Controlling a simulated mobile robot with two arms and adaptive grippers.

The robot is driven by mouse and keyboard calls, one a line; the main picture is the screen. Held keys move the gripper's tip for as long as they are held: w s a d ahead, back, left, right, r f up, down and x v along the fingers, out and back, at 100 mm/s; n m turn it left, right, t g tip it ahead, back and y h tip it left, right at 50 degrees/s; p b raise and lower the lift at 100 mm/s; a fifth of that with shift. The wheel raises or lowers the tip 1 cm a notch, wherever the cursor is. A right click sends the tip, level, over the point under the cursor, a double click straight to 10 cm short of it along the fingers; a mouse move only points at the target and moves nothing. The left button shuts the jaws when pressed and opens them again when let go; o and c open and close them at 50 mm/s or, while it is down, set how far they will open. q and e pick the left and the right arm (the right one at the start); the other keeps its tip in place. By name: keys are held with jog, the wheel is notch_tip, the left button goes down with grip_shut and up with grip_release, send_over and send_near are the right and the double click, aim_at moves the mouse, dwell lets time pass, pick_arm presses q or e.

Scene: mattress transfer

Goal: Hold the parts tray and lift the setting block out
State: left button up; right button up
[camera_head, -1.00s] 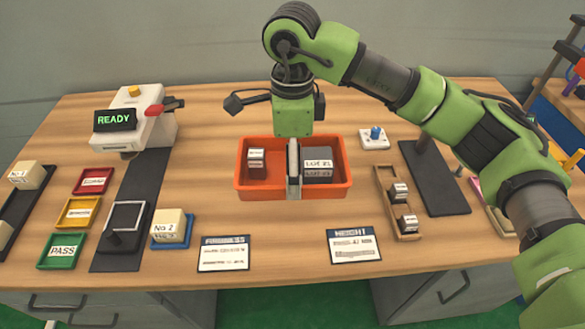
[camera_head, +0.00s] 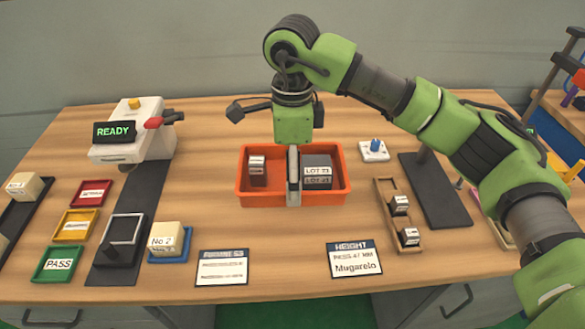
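The orange parts tray (camera_head: 342,196) sits on the middle of the bench. In its right half stands a grey block (camera_head: 317,172) with LOT labels. In its left half is a smaller piece (camera_head: 257,171) with a white label. I cannot tell which is the setting block. My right gripper (camera_head: 293,178) points down over the tray's middle, its green body above the back rim. A narrow grey upright part reaches from under it to the tray's front wall, between the two pieces. Whether it grips anything is unclear. My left gripper is out of view.
A white READY device (camera_head: 140,133) stands left with a dark strip before it. Red, yellow and green trays (camera_head: 60,264) and a No. 2 block (camera_head: 165,235) lie front left. A wooden rack (camera_head: 388,213) and a dark stand (camera_head: 436,190) are right. Two cards lie in front.

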aim_at(293, 217)
jog(key=shift+f+b, duration=0.35)
jog(key=shift+f, duration=0.15)
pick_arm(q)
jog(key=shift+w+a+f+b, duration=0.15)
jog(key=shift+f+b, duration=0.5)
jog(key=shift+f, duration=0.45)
pick_arm(e)
jog(key=shift+f, duration=0.8)
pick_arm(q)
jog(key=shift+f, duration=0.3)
pick_arm(e)
jog(key=shift+f, duration=0.35)
pick_arm(q)
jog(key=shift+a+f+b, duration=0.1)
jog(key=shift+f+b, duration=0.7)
jog(key=shift+b, duration=0.3)
pick_arm(e)
jog(key=shift+f, duration=1.05)
